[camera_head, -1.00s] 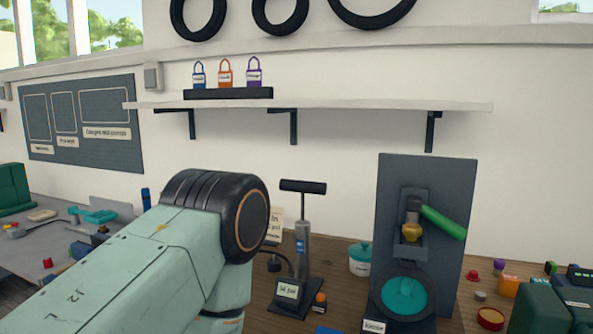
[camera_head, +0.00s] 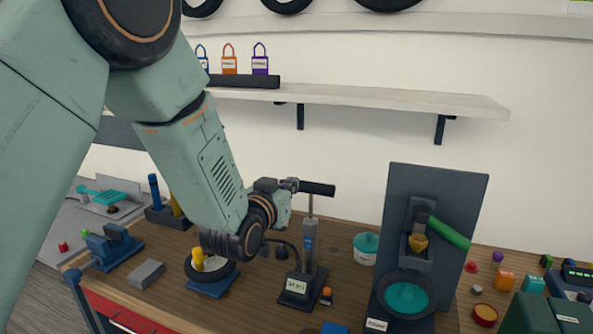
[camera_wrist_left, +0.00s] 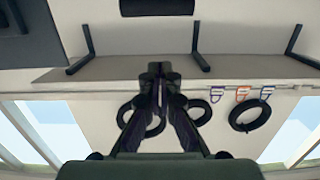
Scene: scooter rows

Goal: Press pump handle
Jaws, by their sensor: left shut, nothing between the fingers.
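The floor pump stands upright on the wooden bench, with a grey barrel (camera_head: 310,238) and a black T-shaped handle (camera_head: 318,188) raised on a thin rod. Its base carries a small gauge display (camera_head: 296,286). My left gripper (camera_head: 290,184) is shut and empty at the left part of the handle, hiding that end. Whether it touches the handle, I cannot tell. In the left wrist view, which is upside down, the shut fingers (camera_wrist_left: 160,72) point towards the wall, and a dark bar that looks like the handle (camera_wrist_left: 157,7) shows at the top edge. My right gripper is out of view.
A dark upright panel (camera_head: 445,200) with a green lever (camera_head: 449,232) stands right of the pump. A teal-lidded pot (camera_head: 366,248) stands between them. A small orange-capped bottle (camera_head: 326,296) is beside the pump base. A white shelf (camera_head: 380,98) with padlocks hangs above.

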